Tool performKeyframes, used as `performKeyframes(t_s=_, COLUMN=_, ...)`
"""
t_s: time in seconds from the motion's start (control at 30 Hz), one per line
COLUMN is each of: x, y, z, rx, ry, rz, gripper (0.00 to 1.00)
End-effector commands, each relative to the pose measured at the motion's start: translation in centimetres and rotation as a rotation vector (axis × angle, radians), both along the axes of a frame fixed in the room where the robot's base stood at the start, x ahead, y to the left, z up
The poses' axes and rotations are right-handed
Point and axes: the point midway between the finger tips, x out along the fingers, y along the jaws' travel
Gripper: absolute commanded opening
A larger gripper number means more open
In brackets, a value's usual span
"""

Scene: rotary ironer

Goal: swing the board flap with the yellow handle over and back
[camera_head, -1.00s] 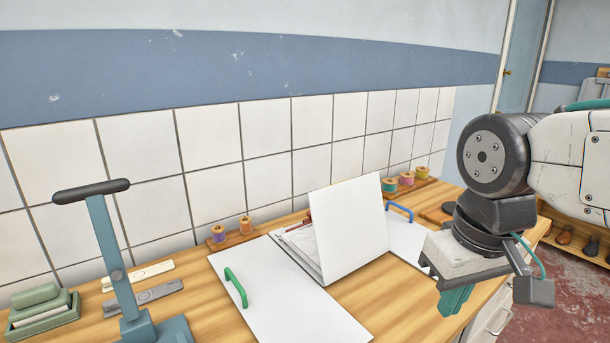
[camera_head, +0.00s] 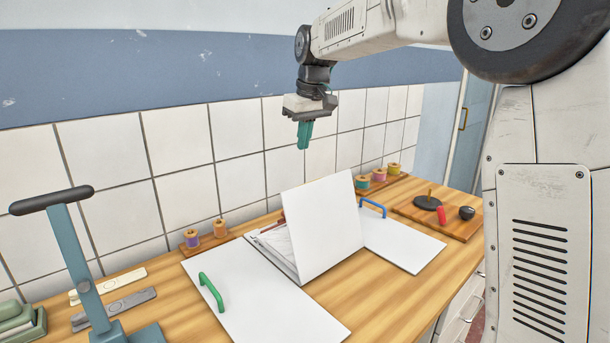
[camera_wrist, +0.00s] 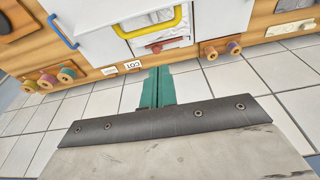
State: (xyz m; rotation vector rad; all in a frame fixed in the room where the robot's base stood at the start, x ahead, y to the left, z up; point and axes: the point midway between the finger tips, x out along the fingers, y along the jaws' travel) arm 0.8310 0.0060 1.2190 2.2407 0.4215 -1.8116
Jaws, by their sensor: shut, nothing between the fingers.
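The raised white board flap (camera_head: 325,222) stands tilted up in the middle of the board in the head view, and its far face is hidden there. The yellow handle (camera_wrist: 150,26) shows near the top of the wrist view, at the middle part of the board, and is hidden in the head view. My gripper (camera_head: 304,138) has its teal fingers closed and empty. It hangs above and behind the flap, near the tiled wall, apart from it. In the wrist view the closed fingers (camera_wrist: 158,84) point towards the yellow handle without touching it.
A flat panel with a green handle (camera_head: 211,292) lies left, and one with a blue handle (camera_head: 373,207) lies right. Thread spools (camera_head: 206,235) stand along the wall. A teal stand (camera_head: 85,265) is at left. A wooden tray (camera_head: 460,225) is at right.

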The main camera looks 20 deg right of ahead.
Motion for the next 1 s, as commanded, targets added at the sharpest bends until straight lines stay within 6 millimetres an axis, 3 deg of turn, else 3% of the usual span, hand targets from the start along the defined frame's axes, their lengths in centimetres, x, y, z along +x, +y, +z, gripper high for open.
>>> performKeyframes(t_s=0.1, x=1.9, y=0.2, z=-0.4, rx=0.0, ry=-0.005, rz=0.017, gripper=0.0)
performKeyframes(t_s=0.33, x=2.9, y=0.4, z=-1.9, rx=0.0, ry=-0.006, rz=0.024, gripper=0.0)
performKeyframes(t_s=0.77, x=4.5, y=1.1, z=-10.5, rx=0.0, ry=-0.003, rz=0.023, gripper=0.0)
performKeyframes(t_s=1.0, x=1.5, y=-0.1, z=-9.8, rx=0.0, ry=-0.008, rz=0.022, gripper=0.0)
